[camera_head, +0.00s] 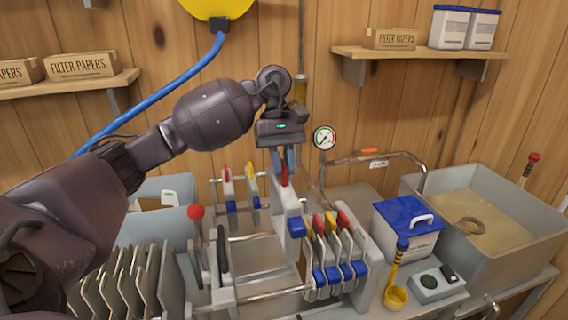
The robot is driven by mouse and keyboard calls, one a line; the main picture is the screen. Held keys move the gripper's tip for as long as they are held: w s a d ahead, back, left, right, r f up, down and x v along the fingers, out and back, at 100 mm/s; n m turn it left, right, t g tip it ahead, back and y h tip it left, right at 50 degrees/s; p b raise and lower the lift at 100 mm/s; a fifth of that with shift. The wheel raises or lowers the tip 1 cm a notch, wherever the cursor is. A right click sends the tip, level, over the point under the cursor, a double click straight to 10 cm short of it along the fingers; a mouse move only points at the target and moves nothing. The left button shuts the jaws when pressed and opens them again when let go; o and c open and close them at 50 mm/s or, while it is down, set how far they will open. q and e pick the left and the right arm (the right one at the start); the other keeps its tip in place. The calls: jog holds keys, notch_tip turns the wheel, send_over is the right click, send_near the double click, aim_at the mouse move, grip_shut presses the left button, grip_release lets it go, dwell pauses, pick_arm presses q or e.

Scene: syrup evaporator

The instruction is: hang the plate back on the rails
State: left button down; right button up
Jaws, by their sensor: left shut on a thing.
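My left gripper (284,158) comes in from the upper left and points down. It is shut on the red tab at the top of a pale grey plate (287,208). The plate hangs upright, nearly edge-on, with a blue block at its lower front corner. It is at the press rails (265,296), just left of a group of plates (337,262) with red and yellow tabs and blue blocks. I cannot tell whether the held plate touches the rails. My right gripper is not in view.
A rack of grey plates (128,285) stands at lower left, near a red-knobbed lever (196,213). Right of the press are a blue-lidded box (405,226), a yellow ladle (396,294) and a large basin (505,208). A gauge (324,137) stands behind. The rails' middle looks open.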

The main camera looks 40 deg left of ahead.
aim_at(283, 188)
pick_arm(q)
jog(key=shift+f+b, duration=1.95)
jog(key=shift+f, duration=0.9)
jog(key=shift+f+b, duration=0.5)
jog(key=shift+f, duration=0.25)
jog(key=shift+f+b, duration=0.8)
jog(key=shift+f, duration=0.45)
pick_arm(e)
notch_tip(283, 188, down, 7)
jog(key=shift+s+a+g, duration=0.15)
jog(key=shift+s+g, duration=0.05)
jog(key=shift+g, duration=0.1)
